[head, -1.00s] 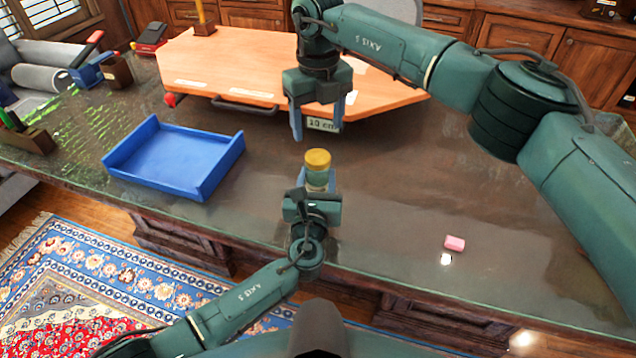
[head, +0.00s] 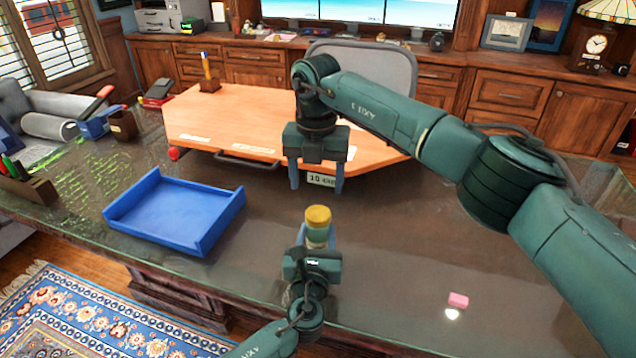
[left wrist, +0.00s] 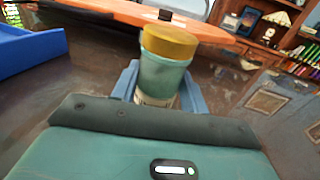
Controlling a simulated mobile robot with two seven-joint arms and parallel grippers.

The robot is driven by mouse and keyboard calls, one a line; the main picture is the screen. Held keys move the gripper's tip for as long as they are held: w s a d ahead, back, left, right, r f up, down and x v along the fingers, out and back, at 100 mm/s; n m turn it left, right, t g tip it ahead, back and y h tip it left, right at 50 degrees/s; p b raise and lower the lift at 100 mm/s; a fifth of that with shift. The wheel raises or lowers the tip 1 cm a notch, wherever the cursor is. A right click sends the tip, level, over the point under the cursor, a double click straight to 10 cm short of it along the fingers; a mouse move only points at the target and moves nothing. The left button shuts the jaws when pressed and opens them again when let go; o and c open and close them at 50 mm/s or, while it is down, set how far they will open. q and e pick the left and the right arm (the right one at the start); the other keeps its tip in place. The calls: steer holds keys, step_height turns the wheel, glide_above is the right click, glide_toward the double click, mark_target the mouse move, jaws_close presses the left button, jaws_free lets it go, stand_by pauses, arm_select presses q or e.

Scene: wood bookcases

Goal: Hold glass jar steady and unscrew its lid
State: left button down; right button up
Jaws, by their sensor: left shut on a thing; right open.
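The glass jar (head: 317,236) is greenish and stands upright on the dark glossy desk, with a yellow-gold lid (head: 318,215) on top. My left gripper (head: 317,242) is shut on the jar from the near side. In the left wrist view the jar (left wrist: 162,80) sits between the two blue fingers, and its lid (left wrist: 170,42) is above them. The jar's lower part is partly hidden by my gripper. My right gripper (head: 316,182) is open and empty, pointing down, above and behind the lid and apart from it.
A blue tray (head: 215,232) lies to the left on the desk. An orange wooden board (head: 260,120) with a handle is behind the jar. A pink block (head: 458,299) lies near the front edge at right. The desk (head: 420,240) right of the jar is mostly clear.

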mark_target(318, 213)
steer(key=m, duration=0.6)
steer(key=shift+m, duration=0.4)
steer(key=m, duration=0.3)
steer(key=shift+m, duration=0.4)
steer(key=m, duration=0.4)
steer(key=shift+d+f, duration=0.1)
steer(key=shift+m, duration=0.3)
steer(key=shift+f, duration=3.95)
steer(key=shift+c, duration=0.3)
